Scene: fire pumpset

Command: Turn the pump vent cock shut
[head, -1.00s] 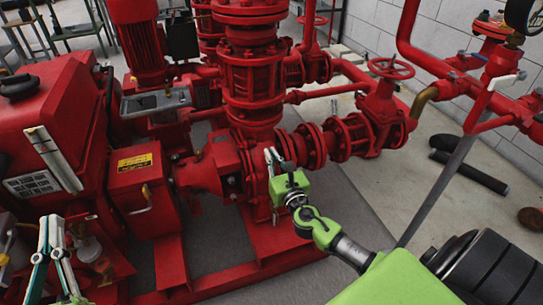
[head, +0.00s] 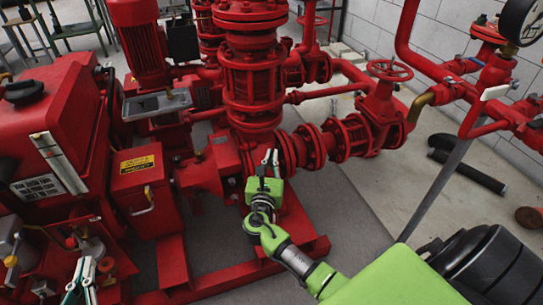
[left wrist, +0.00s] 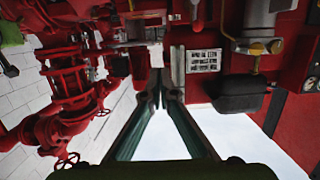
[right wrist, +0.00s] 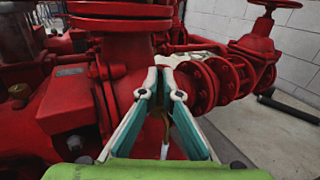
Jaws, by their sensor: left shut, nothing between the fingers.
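The red pump casing (head: 230,172) stands low at the centre of the head view, under the vertical red pipe. My right gripper (head: 270,158) is in front of the casing, its fingertips pointing up and away. In the right wrist view its fingertips (right wrist: 163,76) are close together against red pipework; whether they hold something is unclear. A small brass-coloured part shows behind and between the fingers, but I cannot tell if it is the vent cock. My left gripper (head: 85,270) is shut and empty at the lower left, and its fingertips also show in the left wrist view (left wrist: 154,96).
A flanged red pipe with a valve handwheel (head: 390,70) runs right of the casing. A red engine unit (head: 60,130) and a box with a yellow label (head: 137,163) stand at left. Bare floor (head: 370,190) lies at right, with black pipe pieces (head: 470,170).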

